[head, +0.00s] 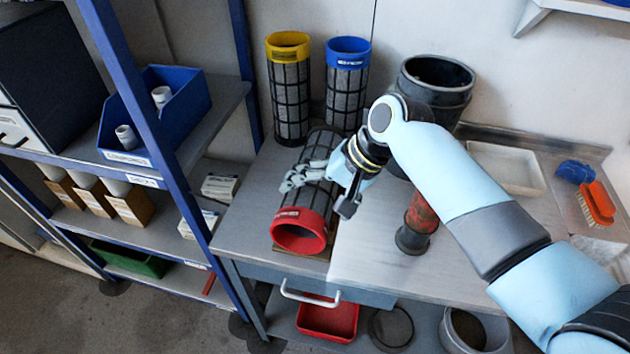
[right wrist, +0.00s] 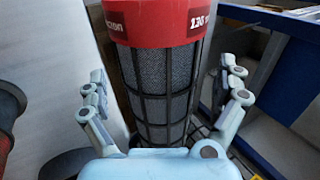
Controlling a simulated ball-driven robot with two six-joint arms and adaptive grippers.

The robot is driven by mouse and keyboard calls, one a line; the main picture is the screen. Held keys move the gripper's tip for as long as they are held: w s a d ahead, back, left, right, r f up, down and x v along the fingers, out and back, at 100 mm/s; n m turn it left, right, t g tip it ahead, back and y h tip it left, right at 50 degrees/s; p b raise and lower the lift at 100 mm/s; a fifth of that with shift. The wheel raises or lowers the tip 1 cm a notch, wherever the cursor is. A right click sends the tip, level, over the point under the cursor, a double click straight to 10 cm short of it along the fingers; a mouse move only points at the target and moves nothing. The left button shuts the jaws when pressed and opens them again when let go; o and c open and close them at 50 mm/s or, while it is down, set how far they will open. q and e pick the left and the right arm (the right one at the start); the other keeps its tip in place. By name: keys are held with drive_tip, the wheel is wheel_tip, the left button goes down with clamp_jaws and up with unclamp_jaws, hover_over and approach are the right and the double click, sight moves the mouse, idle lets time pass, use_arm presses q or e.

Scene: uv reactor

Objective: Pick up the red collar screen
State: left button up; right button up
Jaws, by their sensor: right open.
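The red collar screen (head: 299,230) is a dark mesh cylinder with a black grid. It lies on the bench with its red collar and open end toward the front edge. My right gripper (head: 318,192) is over its middle and hides part of the mesh. In the right wrist view, the screen (right wrist: 165,70) runs between the two spread fingers of the open gripper (right wrist: 165,88), with a visible gap on each side. My left gripper is not in view.
Yellow (head: 289,90) and blue (head: 347,85) collar screens stand upright behind. A dark bucket (head: 437,85) and a red-and-black cylinder (head: 418,225) are to the right. A blue-framed shelf (head: 165,215) stands close on the left. A white tray (head: 507,168) and orange brush (head: 597,203) lie at right.

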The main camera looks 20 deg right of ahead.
drive_tip(key=shift+x, duration=0.85)
drive_tip(key=c, duration=1.1)
drive_tip(key=shift+c, duration=0.7)
